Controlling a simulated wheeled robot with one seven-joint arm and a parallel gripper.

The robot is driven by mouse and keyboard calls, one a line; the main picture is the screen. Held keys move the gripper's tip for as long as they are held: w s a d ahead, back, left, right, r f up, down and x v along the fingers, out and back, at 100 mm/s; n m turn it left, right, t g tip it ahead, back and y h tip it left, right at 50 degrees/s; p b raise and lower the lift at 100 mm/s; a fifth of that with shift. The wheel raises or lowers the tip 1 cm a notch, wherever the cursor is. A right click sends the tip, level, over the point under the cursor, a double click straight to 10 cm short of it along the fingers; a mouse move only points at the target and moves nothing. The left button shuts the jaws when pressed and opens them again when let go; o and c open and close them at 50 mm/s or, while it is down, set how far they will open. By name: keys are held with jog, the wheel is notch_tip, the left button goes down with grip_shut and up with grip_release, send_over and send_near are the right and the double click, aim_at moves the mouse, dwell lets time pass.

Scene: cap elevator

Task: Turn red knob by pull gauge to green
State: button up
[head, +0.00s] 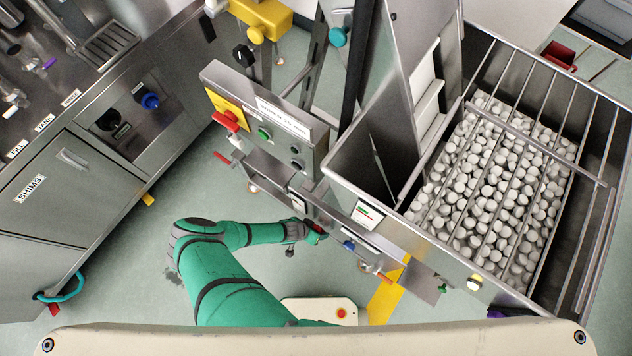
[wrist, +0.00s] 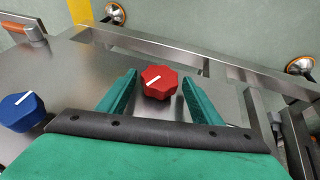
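The red knob (wrist: 159,84) is on a steel panel in the wrist view, with a short white pointer line slanting up to the right. My gripper (wrist: 160,88) is open, with one green finger on each side of the knob. Small gaps show between knob and fingers. In the head view my gripper (head: 312,233) is at the steel panel's front, and the red knob is mostly hidden there. A small gauge label with green and red marks (head: 367,213) is on the steel face up and to the right of my gripper. I cannot read its details.
A blue knob (wrist: 22,111) is left of the red one in the wrist view; a blue knob also shows in the head view (head: 348,245). A steel rail (wrist: 200,50) runs beyond the panel. The hopper of white caps (head: 510,180) stands at right. Floor left of the panel is clear.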

jog(key=c, duration=0.8)
jog(key=shift+s+d, duration=0.1)
jog(key=shift+s, duration=0.05)
jog(key=shift+d+t+y, duration=0.1)
jog(key=shift+t+y, duration=0.4)
jog(key=shift+y, duration=0.1)
jog(key=shift+s+d+m+t+y, duration=0.15)
jog(key=shift+m+t+y, duration=0.2)
jog(key=shift+y, duration=0.35)
jog(key=shift+d+m+t+y, duration=0.1)
jog(key=shift+m+t+y, duration=0.15)
jog(key=shift+t+y, duration=1)
jog(key=shift+f+y, duration=0.1)
jog(key=shift+y, duration=0.35)
jog(key=shift+d+m+t+y, duration=0.2)
jog(key=shift+m+t+y, duration=0.2)
jog(key=shift+t+y, duration=0.25)
